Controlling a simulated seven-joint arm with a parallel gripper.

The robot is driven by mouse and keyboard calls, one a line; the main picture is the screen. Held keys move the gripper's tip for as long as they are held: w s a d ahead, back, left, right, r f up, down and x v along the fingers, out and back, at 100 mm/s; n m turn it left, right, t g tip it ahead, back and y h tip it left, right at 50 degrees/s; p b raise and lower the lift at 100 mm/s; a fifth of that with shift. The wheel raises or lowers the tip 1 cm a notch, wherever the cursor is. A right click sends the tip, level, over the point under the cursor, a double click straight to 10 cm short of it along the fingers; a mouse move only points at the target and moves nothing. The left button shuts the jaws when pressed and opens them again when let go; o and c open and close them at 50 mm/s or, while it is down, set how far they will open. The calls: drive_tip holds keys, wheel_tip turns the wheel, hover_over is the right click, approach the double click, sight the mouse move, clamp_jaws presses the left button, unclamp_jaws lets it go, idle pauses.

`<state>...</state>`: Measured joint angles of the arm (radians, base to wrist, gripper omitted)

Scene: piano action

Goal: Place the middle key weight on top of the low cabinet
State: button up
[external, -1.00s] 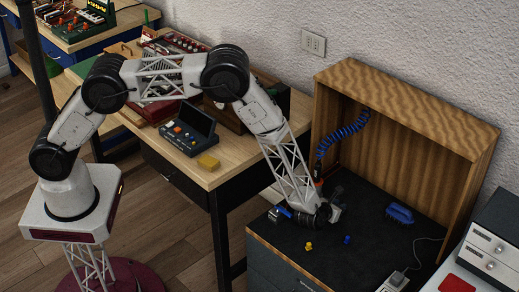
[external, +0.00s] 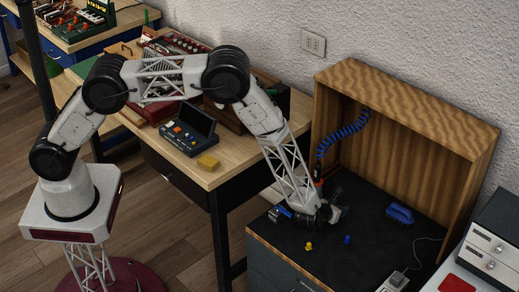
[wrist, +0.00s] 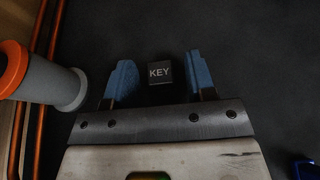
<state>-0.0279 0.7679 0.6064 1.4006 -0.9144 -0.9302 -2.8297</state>
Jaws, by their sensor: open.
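A small dark block marked "KEY" (wrist: 160,72) lies on a black surface in the wrist view, between the tips of my gripper's two blue fingers. My gripper (wrist: 162,78) is open, with a visible gap on each side of the block. In the external view my gripper (external: 336,213) is low over the black worktop (external: 370,255) in front of the wooden hood. The block cannot be made out there. I cannot tell which unit is the low cabinet: the black-topped drawer unit, or the grey-white drawer unit (external: 490,255) at the right edge.
A grey cylinder with an orange rim (wrist: 50,82) stands close left of my gripper. A yellow piece (external: 309,246), a blue piece (external: 347,240) and a blue brush (external: 399,213) lie on the black top. The wooden hood (external: 410,120) encloses its back.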

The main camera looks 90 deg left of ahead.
drive_tip(key=shift+s+r, duration=0.1)
drive_tip(key=shift+r, duration=0.1)
drive_tip(key=shift+v, duration=5.9)
drive_tip(key=shift+r, duration=0.1)
